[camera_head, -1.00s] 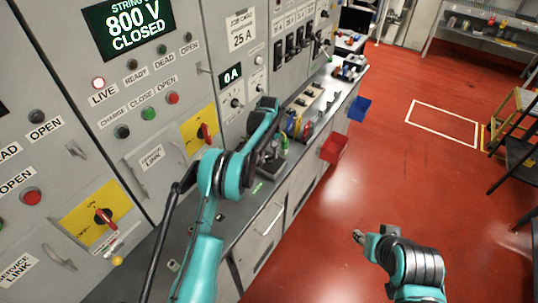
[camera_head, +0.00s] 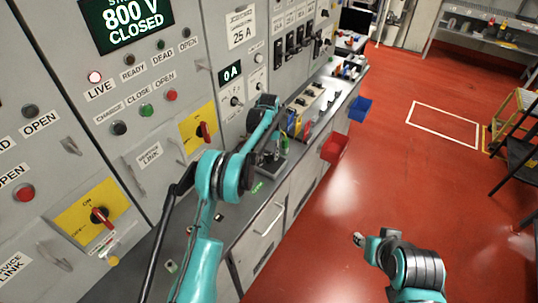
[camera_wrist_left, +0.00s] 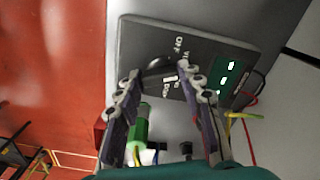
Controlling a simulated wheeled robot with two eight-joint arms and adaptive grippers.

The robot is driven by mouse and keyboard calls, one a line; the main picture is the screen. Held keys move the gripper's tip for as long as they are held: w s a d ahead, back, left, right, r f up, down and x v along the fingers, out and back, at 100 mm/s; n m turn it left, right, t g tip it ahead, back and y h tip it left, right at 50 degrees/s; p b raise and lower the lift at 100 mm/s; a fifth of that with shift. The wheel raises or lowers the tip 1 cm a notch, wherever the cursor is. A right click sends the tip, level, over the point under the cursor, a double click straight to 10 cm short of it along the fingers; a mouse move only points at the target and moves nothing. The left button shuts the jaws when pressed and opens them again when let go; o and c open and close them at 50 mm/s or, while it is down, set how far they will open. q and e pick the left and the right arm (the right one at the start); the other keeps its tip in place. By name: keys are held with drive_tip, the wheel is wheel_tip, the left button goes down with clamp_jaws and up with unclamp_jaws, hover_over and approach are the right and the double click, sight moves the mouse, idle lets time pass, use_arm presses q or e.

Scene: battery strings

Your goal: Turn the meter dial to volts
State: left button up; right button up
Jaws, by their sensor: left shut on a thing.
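The meter is a dark box seen in the left wrist view (camera_wrist_left: 215,48), with a green lit display (camera_wrist_left: 227,72) and white lettering that includes OFF and V. Its black dial (camera_wrist_left: 157,66) sits between the fingertips of my left gripper (camera_wrist_left: 160,72). The gripper is shut on the dial, one finger at each side. I cannot tell which mark the dial points to. In the head view my left gripper (camera_head: 270,158) is low over the grey bench, and the arm hides most of the meter. My right gripper (camera_head: 358,239) is empty over the red floor, its jaws too small to read.
Grey cabinets with yellow switch plates (camera_head: 88,212) and red handles stand along the left. The grey bench (camera_head: 243,213) runs below them. A green probe (camera_wrist_left: 140,125) lies close to the left fingers. Red (camera_head: 334,148) and blue (camera_head: 360,108) bins hang at the bench edge.

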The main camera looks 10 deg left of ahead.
sight(269, 155)
use_arm(q)
drive_tip(key=shift+m, duration=0.4)
drive_tip(key=o, duration=1.2)
drive_tip(key=shift+c, duration=0.2)
wheel_tip(269, 155, up, 12)
